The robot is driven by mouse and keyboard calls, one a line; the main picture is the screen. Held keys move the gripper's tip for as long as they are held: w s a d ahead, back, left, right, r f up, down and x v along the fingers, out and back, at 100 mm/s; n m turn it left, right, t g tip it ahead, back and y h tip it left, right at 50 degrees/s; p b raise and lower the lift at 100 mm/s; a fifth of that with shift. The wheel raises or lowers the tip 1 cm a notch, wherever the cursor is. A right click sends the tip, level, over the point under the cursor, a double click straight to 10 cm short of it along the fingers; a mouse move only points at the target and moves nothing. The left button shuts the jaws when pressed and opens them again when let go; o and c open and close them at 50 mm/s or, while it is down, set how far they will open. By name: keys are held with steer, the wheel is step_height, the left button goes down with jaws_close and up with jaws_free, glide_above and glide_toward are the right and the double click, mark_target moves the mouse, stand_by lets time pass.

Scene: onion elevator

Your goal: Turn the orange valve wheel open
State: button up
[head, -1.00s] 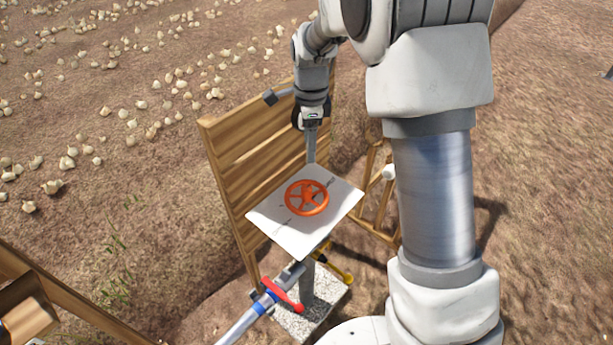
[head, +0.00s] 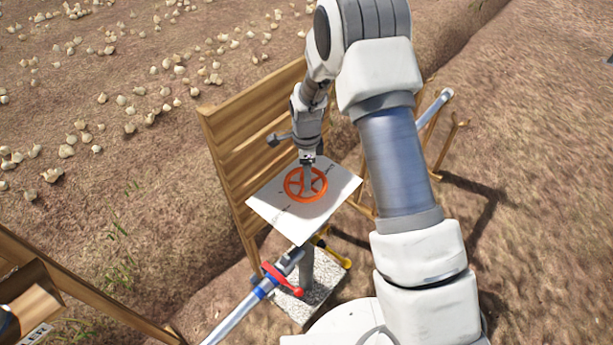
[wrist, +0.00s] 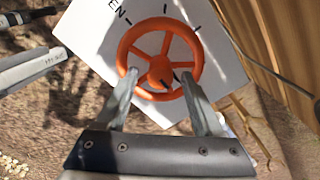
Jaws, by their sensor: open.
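The orange valve wheel (head: 305,184) lies on a white marked plate (head: 264,201) on a post, in front of a wooden board. In the wrist view the wheel (wrist: 160,58) shows its spokes and round hub, with black marks and the letters "EN" on the plate (wrist: 92,42). My gripper (head: 307,188) is over the wheel in the head view. In the wrist view its two fingers (wrist: 160,76) are apart, with the tips over the near part of the wheel, either side of the hub. Whether they touch the wheel I cannot tell. Nothing is held between them.
The wooden board (head: 240,140) stands close behind the plate. Below it are a pipe with a red handle (head: 283,279) and a yellow handle (head: 335,256), above a stone base (head: 318,290). A wooden frame (head: 70,297) is at the lower left. Onions lie across the field.

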steer(key=shift+f, duration=1.3)
jaws_close()
